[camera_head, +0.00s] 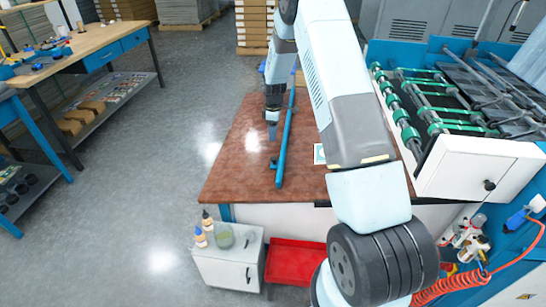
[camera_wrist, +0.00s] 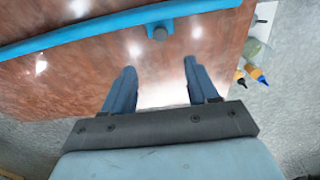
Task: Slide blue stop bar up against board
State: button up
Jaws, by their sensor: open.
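The blue stop bar (camera_head: 284,145) is long and thin and lies across the brown tabletop (camera_head: 240,150), running from near its front edge toward the back. It crosses the top of the wrist view (camera_wrist: 90,32), where a short blue bracket with a grey knob (camera_wrist: 160,33) sticks out from its side. My gripper (camera_head: 272,133) is just left of the bar in the head view. In the wrist view my gripper (camera_wrist: 159,66) has its two fingers spread, with nothing between them, apart from the bar and knob. No board can be made out for certain.
A small pale piece with a teal edge (camera_head: 319,154) shows right of the bar, partly hidden by my arm. A machine with green rollers (camera_head: 430,105) stands at the right. Bottles (camera_head: 203,228) stand on a white cabinet (camera_head: 225,268) below the table's front. The tabletop's left side is clear.

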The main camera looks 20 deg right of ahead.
aim_at(274, 158)
notch_tip(274, 158, down, 14)
dwell(0.6)
jog(key=shift+c, duration=0.2)
grip_shut()
dwell(0.4)
